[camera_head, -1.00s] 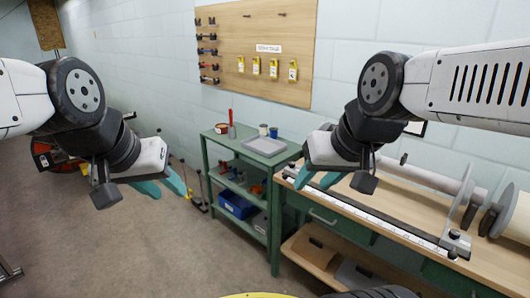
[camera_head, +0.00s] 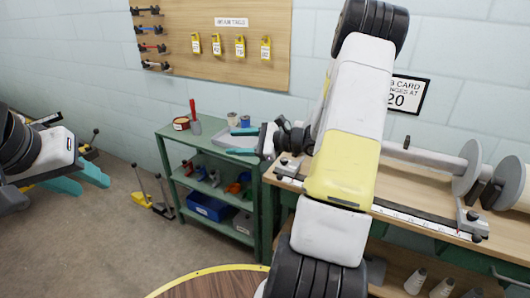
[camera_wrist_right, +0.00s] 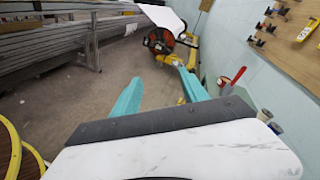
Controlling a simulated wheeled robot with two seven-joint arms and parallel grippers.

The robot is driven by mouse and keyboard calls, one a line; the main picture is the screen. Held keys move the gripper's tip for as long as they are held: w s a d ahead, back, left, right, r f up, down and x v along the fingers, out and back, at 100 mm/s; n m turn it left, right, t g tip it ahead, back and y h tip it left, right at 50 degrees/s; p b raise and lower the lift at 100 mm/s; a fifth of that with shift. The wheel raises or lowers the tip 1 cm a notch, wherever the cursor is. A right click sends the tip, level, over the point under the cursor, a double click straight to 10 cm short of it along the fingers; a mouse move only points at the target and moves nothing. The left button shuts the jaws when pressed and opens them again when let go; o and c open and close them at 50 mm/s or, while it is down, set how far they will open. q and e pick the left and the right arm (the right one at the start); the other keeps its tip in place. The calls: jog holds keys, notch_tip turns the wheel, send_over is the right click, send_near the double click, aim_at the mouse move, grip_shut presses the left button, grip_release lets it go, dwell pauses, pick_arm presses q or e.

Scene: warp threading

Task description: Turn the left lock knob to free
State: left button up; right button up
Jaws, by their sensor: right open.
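A grey clamp with a small dark knob (camera_head: 289,166) sits at the left end of the ruled rail on the workbench; the picture is too small to tell how the knob is turned. A similar clamp (camera_head: 468,220) stands at the rail's right end. My right gripper (camera_head: 234,142) is open and empty, pointing left over the green cart, a little left of the left clamp. In the right wrist view its teal fingers (camera_wrist_right: 160,80) are spread with nothing between them. My left gripper (camera_head: 94,186) is open and empty at the far left, over the floor.
The green cart (camera_head: 168,136) carries a grey tray, cans and a red-handled tool. A roller with discs (camera_head: 466,168) lies along the back of the workbench. A pegboard (camera_head: 220,45) with yellow tags hangs behind. A round yellow-rimmed table (camera_head: 205,270) is in front.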

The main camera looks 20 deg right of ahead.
jog(key=w+d+f+m+t+h, duration=0.4)
jog(key=d+f+m+t, duration=0.3)
jog(key=d, duration=0.4)
jog(key=m+t+h, duration=0.1)
jog(key=m+h, duration=0.5)
jog(key=m, duration=0.2)
send_near(286, 162)
jog(key=w, duration=0.2)
jog(key=w+a, duration=0.1)
jog(key=w, duration=0.1)
jog(key=shift+w+a+r, duration=0.1)
jog(key=shift+w+a, duration=0.05)
jog(key=shift+w, duration=0.05)
jog(key=shift+w+d+f+h, duration=0.1)
jog(key=shift+d+f+h, duration=0.15)
jog(key=shift+h, duration=0.15)
jog(key=w, duration=0.4)
jog(key=w+a, duration=0.1)
jog(key=w, duration=0.2)
jog(key=shift+w, duration=0.15)
grip_shut()
